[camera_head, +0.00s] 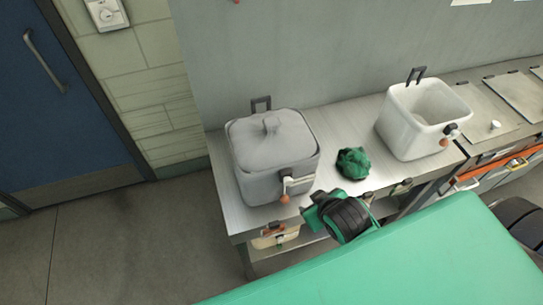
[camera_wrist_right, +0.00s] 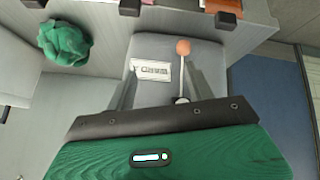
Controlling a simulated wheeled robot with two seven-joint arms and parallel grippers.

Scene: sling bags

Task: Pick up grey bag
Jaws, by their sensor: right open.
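The grey bag (camera_head: 272,155) appears as a grey, box-shaped, lidded container with a dark handle at the back. It stands upright at the left end of the metal table. Its front carries a pale label and an orange-tipped piece. In the right wrist view the grey bag (camera_wrist_right: 178,52) lies ahead of my right gripper (camera_wrist_right: 160,80), with its label and orange ball near the fingers. The gripper is open and empty; contact with the bag cannot be told. In the head view my green and black right wrist (camera_head: 345,217) is at the table's front edge. My left gripper is not in view.
A crumpled green cloth (camera_head: 353,163) lies on the metal table (camera_head: 335,124), right of the grey bag. A white open bin (camera_head: 408,125) stands further right. A wall is behind the table. A blue door (camera_head: 60,100) is at the left, with clear floor before it.

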